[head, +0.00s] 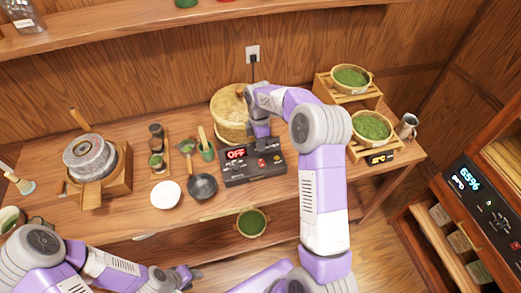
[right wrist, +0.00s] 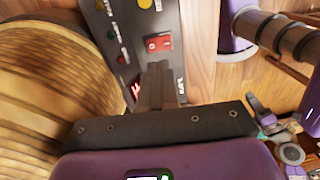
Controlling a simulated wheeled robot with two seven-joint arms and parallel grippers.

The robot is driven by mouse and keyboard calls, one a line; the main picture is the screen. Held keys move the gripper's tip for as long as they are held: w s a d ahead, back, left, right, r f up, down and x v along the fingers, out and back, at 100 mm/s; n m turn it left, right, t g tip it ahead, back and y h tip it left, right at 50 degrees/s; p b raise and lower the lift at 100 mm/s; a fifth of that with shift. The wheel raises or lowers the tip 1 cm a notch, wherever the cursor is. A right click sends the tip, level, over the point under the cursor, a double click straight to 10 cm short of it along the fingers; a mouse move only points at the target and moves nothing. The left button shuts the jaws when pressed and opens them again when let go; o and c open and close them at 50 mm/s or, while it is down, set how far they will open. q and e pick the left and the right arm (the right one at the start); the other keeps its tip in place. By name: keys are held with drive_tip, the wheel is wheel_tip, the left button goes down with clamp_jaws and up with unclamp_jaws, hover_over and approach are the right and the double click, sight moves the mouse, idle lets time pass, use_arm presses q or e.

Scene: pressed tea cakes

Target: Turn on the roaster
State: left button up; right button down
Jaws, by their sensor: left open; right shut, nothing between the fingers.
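The roaster's black control box (head: 240,178) stands on the counter; its red display (head: 236,153) reads OFF. A round woven bamboo drum (head: 228,112) stands just behind it. A red switch (right wrist: 158,43) with white marks is on the panel in the right wrist view, beside small coloured buttons. My right gripper (right wrist: 158,66) is shut and empty, its tips over the panel close to the red switch; I cannot tell whether they touch it. The right forearm partly covers the drum in the head view. My left gripper (head: 184,275) is open and empty, low in front of the counter.
On the counter (head: 130,205) are a stone mill (head: 90,157), a white bowl (head: 165,194), a dark pan (head: 202,186) and small tools. Tea baskets (head: 371,127) on wooden stands and a metal jug (head: 408,127) are at right. A cabinet with a lit display (head: 465,178) stands further right.

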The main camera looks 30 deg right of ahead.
wheel_tip(320, 180, up, 7)
hover_over(263, 165)
drive_tip(key=w, duration=0.3)
drive_tip(key=shift+w+d, duration=0.1)
drive_tip(key=shift+d, duration=0.15)
drive_tip(key=shift+s+a+r+b, duration=0.1)
drive_tip(key=shift+s+b, duration=0.6)
drive_tip(key=shift+b, duration=0.15)
drive_tip(key=f, duration=0.4)
drive_tip(key=s+f+b, duration=0.1)
drive_tip(key=f, duration=0.4)
drive_tip(key=f+b, duration=0.1)
drive_tip(key=f, duration=0.4)
drive_tip(key=shift+s+a, duration=0.2)
drive_tip(key=shift+s, duration=0.1)
